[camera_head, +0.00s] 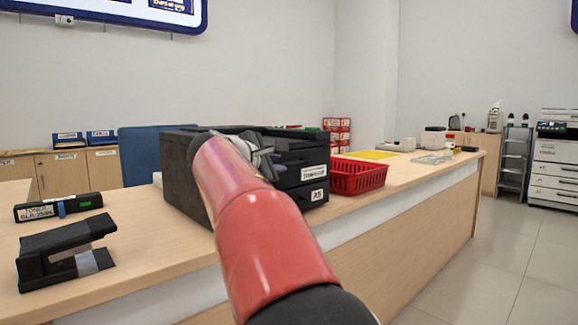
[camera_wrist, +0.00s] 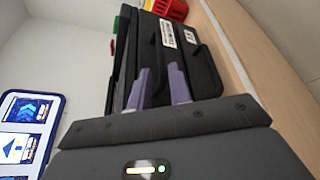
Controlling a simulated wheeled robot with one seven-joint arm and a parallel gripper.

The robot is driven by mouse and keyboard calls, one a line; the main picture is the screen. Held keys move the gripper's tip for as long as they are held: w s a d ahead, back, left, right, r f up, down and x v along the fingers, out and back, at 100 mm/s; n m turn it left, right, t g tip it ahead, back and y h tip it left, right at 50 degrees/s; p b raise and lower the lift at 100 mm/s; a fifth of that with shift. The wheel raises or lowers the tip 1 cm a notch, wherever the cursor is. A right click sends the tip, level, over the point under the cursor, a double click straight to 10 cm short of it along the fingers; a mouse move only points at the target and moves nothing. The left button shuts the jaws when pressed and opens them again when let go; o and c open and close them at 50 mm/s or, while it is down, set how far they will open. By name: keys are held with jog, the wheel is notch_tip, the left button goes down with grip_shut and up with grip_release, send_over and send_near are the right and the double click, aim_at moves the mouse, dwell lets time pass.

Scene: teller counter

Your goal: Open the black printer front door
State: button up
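The black printer (camera_head: 300,165) stands on the counter. White labels are on its front face, and the front door looks closed. My red arm hides the middle of the printer in the head view. My gripper (camera_head: 262,155) is close in front of the printer's upper front. In the wrist view, the black printer (camera_wrist: 190,65) fills the area beyond the fingertips. My gripper's two purple-grey fingers (camera_wrist: 161,72) stand apart with a narrow dark gap between them. I cannot tell whether they touch the front door.
A red basket (camera_head: 358,176) stands right beside the printer on the counter (camera_head: 400,178). A blue chair (camera_head: 138,155) is behind. The floor (camera_head: 490,265) at right is clear.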

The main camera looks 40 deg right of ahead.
aim_at(286, 164)
jog(key=x, duration=0.7)
jog(key=shift+s, duration=0.1)
jog(key=shift+c, duration=0.4)
grip_shut()
